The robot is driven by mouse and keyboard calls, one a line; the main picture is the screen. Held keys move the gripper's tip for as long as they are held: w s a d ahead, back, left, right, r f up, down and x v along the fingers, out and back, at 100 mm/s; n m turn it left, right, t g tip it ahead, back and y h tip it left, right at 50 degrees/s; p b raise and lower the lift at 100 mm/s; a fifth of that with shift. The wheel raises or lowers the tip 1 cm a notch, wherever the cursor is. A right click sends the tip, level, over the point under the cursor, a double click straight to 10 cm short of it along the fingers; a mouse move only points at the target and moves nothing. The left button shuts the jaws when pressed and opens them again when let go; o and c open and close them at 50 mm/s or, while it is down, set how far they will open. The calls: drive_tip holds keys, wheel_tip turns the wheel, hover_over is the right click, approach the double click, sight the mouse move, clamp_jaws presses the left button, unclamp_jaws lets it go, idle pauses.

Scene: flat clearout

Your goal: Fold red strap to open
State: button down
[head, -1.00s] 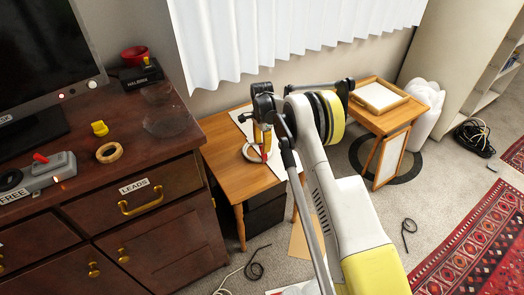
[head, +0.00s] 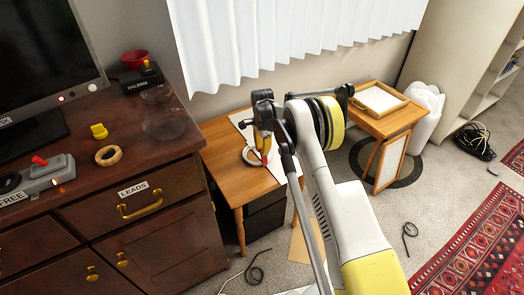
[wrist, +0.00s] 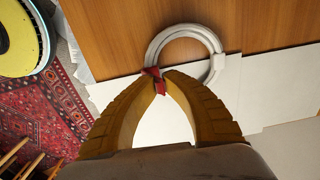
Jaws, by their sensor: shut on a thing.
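The red strap (wrist: 154,80) shows in the wrist view as a small piece at the lower left edge of a white ring-shaped coil (wrist: 160,42). My gripper (wrist: 165,77) has its two yellow fingers shut at the tips on the strap. Part of the strap is hidden between and behind the fingertips, so I cannot tell how far it wraps the coil. In the head view my gripper (head: 265,160) points down over the wooden side table, and the white coil (head: 251,157) shows just left of the fingers.
The wooden side table (head: 225,172) carries white sheets (wrist: 115,92) under the coil. A dark dresser (head: 180,165) stands close on the left. A small table with a tray (head: 398,105) stands at the right. Loose cables (head: 255,272) lie on the carpet.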

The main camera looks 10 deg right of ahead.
drive_tip(key=shift+s, duration=0.1)
drive_tip(key=shift+s+d+r+t+y, duration=0.2)
drive_tip(key=shift+s+t+y, duration=0.15)
drive_tip(key=shift+t, duration=0.55)
drive_tip(key=t, duration=0.1)
drive_tip(key=s+t, duration=0.1)
drive_tip(key=t, duration=0.1)
drive_tip(key=shift+s+d+r+y, duration=0.1)
drive_tip(key=shift+s+d+y, duration=0.1)
drive_tip(key=shift+s+y, duration=0.15)
drive_tip(key=shift+s+d+t+y, duration=0.15)
drive_tip(key=shift+s+t+y, duration=0.25)
drive_tip(key=shift+t, duration=0.75)
drive_tip(key=shift+s+d+t+y, duration=0.1)
drive_tip(key=shift+s+t+y, duration=0.3)
drive_tip(key=shift+t, duration=0.75)
drive_tip(key=shift+s, duration=0.1)
drive_tip(key=c, duration=1.4)
unclamp_jaws()
drive_tip(key=shift+o, duration=0.2)
